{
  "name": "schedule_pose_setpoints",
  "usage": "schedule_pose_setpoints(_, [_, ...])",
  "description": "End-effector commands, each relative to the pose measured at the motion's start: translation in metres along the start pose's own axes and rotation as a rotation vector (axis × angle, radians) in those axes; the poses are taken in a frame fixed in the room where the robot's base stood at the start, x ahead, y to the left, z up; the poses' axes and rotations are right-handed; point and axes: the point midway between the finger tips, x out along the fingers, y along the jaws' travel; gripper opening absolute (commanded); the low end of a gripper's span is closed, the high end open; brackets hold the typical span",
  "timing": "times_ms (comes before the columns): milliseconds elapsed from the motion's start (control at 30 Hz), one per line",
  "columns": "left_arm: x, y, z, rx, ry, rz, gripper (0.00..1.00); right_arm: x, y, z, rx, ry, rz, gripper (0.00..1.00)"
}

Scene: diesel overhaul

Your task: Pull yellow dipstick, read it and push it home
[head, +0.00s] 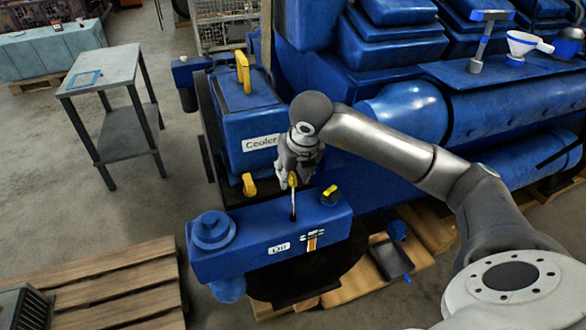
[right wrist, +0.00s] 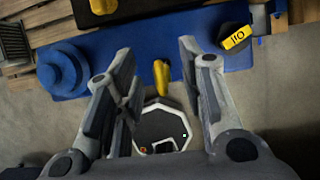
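How deep the stem sits is not clear. My right gripper (head: 297,172) is above and around the handle. In the right wrist view the gripper (right wrist: 165,82) is open, and the dipstick's yellow handle (right wrist: 161,76) shows between its spread fingers with gaps on both sides. My left gripper is not in view.
A yellow-and-black cap (head: 330,195) sits right of the dipstick, and a yellow knob (head: 249,185) to its left. The blue Cooler box (head: 240,120) stands close behind. A round blue cap (head: 212,230) is on the left end. A grey side table (head: 105,68) stands far left.

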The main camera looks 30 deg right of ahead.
Motion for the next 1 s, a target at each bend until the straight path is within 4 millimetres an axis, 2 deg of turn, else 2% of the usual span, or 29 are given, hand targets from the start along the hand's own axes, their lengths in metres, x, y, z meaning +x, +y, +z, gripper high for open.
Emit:
schedule_pose_setpoints(300, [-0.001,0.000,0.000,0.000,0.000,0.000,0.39,0.003,0.000,0.000,-0.001,0.000,0.000,0.35])
schedule_pose_setpoints(500, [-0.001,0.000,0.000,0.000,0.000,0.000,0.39,0.003,0.000,0.000,-0.001,0.000,0.001,0.10])
schedule_pose_setpoints(600, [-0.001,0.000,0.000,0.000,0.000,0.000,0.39,0.002,0.000,0.000,-0.001,0.000,0.001,0.00])
schedule_pose_setpoints(867, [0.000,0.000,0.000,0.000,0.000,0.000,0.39,0.003,0.000,0.000,-0.001,0.000,0.000,0.00])
schedule_pose_setpoints(1000, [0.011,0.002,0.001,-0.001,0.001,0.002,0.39,0.012,-0.007,-0.002,0.000,0.000,-0.002,0.00])
